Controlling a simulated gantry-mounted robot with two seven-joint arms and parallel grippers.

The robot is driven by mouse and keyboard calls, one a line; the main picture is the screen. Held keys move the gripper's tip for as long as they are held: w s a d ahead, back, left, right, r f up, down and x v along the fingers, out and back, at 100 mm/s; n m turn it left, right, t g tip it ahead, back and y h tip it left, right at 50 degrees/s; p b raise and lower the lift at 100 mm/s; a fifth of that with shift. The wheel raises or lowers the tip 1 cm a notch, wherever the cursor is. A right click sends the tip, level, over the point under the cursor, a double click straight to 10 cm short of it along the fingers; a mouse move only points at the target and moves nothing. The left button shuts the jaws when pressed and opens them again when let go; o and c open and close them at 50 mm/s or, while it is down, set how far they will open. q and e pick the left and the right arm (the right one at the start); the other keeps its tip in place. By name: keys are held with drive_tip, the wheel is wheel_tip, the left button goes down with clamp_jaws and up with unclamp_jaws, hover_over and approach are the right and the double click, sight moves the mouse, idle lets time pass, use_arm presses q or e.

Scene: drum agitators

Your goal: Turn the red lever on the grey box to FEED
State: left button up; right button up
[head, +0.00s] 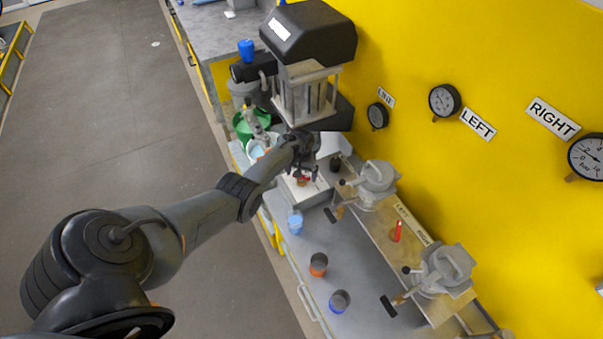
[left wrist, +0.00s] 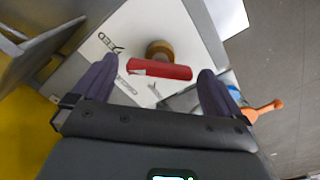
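The red lever (left wrist: 165,71) lies across the pale top of the grey box (left wrist: 190,35), beside a brass-coloured round part (left wrist: 159,48). The word FEED (left wrist: 110,43) is printed near the lever's left end in the left wrist view; other printed words are partly hidden or too blurred to read. My left gripper (left wrist: 157,70) is open, one dark finger beyond each end of the lever, with gaps at both ends. In the head view my left gripper (head: 304,168) is over the grey box (head: 297,194) and hides most of the lever. My right gripper is not in view.
A black-topped machine (head: 310,35) stands just behind my gripper. Blue (head: 295,223), orange (head: 318,265) and dark blue (head: 340,301) cups stand on the bench. Another red lever (head: 397,231) stands on a board marked LEFT and RIGHT, between two grey valve-like fittings. Gauges hang on the yellow wall.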

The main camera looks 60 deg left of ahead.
use_arm(q)
drive_tip(key=shift+r+p, duration=0.3)
drive_tip(key=shift+r, duration=0.2)
wheel_tip(320, 180, up, 10)
drive_tip(key=p, duration=0.2)
drive_tip(key=shift+f, duration=0.15)
